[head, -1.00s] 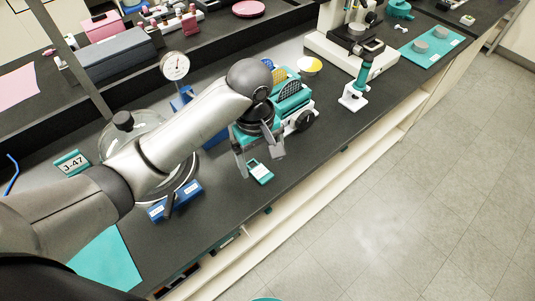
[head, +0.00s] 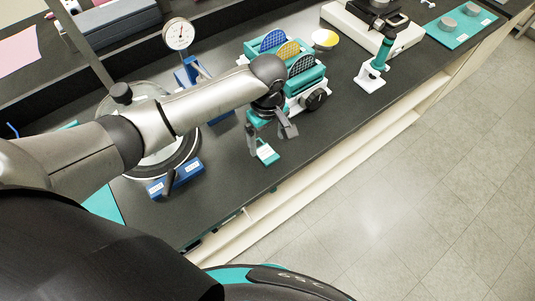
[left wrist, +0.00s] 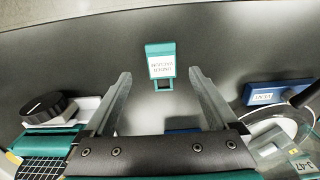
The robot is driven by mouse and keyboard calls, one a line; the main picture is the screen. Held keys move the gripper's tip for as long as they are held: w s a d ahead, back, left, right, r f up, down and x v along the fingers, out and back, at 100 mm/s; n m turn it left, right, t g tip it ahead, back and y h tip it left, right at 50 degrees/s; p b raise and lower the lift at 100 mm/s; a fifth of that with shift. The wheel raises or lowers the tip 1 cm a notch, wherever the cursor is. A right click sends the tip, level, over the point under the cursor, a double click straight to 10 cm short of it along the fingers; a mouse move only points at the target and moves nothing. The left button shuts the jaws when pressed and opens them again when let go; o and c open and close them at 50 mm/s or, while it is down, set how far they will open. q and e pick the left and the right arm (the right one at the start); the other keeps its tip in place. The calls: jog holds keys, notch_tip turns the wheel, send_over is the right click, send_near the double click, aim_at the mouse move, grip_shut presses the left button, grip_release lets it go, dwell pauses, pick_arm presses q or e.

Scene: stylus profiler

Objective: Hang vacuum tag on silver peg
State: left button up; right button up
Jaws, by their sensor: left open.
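A small teal tag with a white printed label (head: 267,153) lies on the dark bench near its front edge. In the left wrist view the tag (left wrist: 160,62) lies just beyond the fingertips, centred between them, its slotted end towards me. My left gripper (head: 270,136) is open and empty above the bench, with the tag beside its fingertips in the head view. Its two fingers (left wrist: 159,76) are spread wide in the left wrist view. I cannot make out a silver peg in either view. My right gripper is not in view.
A round glass-lidded vessel (head: 122,104) with a blue labelled block (head: 176,179) stands left of the tag. A teal rack with round patterned discs (head: 288,50) and a black knob (head: 316,99) stands behind. A dial gauge (head: 179,35) is at the back.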

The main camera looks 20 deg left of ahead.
aim_at(268, 155)
pick_arm(q)
jog(key=f, duration=0.4)
jog(key=shift+s+f+b, duration=0.2)
jog(key=shift+f+b, duration=0.15)
jog(key=shift+f, duration=0.05)
jog(key=shift+c, duration=1.4)
jog(key=c, duration=1.1)
jog(key=shift+c, duration=0.2)
jog(key=shift+r, duration=0.15)
notch_tip(268, 155, up, 20)
jog(key=p, duration=0.3)
